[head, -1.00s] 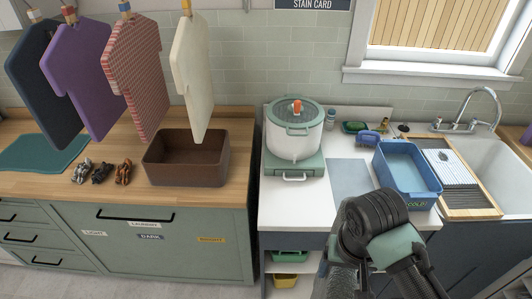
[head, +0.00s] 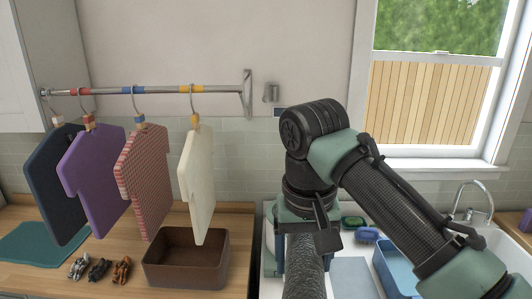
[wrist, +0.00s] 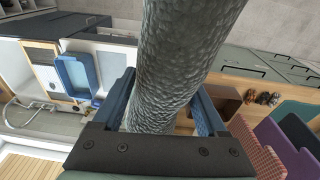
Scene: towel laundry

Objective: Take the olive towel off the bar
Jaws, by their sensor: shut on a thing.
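My gripper (head: 302,234) is shut on a long, rough-textured grey-green cloth (head: 305,272), which looks like the olive towel. The cloth hangs down from the jaws past the bottom edge of the head view. In the wrist view it is a thick bunched column (wrist: 180,60) between the two blue fingers. The metal bar (head: 160,91) runs along the wall at the upper left. My gripper and the cloth are to the right of the bar and lower, apart from it. The lower end of the cloth is out of view.
Navy, purple, red-checked and cream (head: 197,185) garments hang from the bar on hooks. A brown bin (head: 187,276) stands on the wooden counter below. A blue basin (wrist: 75,75) and the sink (head: 505,240) are on the right.

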